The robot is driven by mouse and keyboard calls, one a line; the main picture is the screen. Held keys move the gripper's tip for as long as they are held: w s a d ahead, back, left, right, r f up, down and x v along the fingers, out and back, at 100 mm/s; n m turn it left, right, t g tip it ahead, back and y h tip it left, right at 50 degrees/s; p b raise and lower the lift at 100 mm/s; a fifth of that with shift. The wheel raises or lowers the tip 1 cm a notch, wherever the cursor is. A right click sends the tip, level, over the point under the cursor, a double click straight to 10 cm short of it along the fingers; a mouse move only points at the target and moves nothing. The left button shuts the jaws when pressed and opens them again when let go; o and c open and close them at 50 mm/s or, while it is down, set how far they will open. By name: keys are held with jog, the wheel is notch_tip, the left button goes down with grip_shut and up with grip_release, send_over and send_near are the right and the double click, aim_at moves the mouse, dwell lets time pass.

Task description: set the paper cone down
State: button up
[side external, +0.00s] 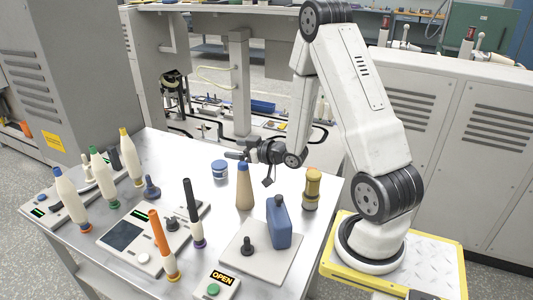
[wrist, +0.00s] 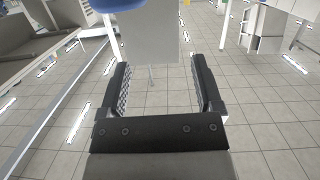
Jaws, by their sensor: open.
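The paper cone (side external: 244,190) is tan with a blue tip and stands upright on the metal table (side external: 190,158), in the side external view. My gripper (side external: 236,155) is level, points left, and is just above and behind the cone's tip in the picture. Any gap between them is hard to judge. In the wrist view my gripper (wrist: 160,80) has its two jaws spread wide with nothing between them. The cone cannot be made out for certain in the wrist view.
A blue tin (side external: 220,170) stands left of the cone. A blue can (side external: 279,225) on a pale plate (side external: 255,258) and a yellow-brown bobbin (side external: 312,188) stand to the right. A dark spindle (side external: 193,212), an orange one (side external: 162,245) and several cream cones crowd the left.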

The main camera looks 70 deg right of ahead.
jog(key=s+a+g, duration=0.5)
jog(key=a+g, duration=0.1)
jog(key=a, duration=0.3)
jog(key=s+a+g, duration=0.6)
jog(key=a+g, duration=0.1)
jog(key=a, duration=0.3)
jog(key=shift+s+r, duration=0.2)
jog(key=shift+r, duration=0.1)
